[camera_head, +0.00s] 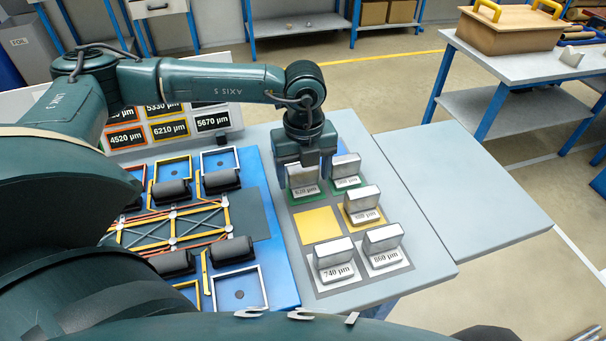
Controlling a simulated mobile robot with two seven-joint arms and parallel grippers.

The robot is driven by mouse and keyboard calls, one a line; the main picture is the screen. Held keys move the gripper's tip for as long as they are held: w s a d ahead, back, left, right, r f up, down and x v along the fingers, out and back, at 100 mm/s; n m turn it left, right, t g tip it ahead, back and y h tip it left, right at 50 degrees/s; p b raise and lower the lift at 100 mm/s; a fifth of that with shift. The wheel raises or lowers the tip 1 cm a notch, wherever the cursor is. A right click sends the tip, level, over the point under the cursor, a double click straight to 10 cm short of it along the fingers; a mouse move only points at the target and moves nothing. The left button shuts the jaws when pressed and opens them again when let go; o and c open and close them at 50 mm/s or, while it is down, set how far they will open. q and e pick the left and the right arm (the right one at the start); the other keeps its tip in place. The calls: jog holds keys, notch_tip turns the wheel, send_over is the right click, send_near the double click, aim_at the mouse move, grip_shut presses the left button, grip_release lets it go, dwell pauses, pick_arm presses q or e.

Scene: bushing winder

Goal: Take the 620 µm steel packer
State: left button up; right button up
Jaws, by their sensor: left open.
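The 620 µm steel packer (302,184) is a silver block with a white label, standing on a green square at the back left of the packer board. My left gripper (306,168) points down right over it, with its fingers around or just above the block. The jaws are open; whether they touch the packer is hard to tell, as the gripper hides part of its top. A second packer (345,167) stands close by on green, its label too small to read. My right gripper is not in view.
Other packers stand near: one on yellow (361,199), the 740 µm packer (333,254) and the 860 µm packer (382,240). One yellow square (317,227) is empty. A blue-framed fixture with black rollers (221,181) lies left. The grey table (460,190) at right is clear.

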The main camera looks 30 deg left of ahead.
pick_arm(q)
jog(key=shift+f, duration=0.5)
jog(key=c, duration=0.9)
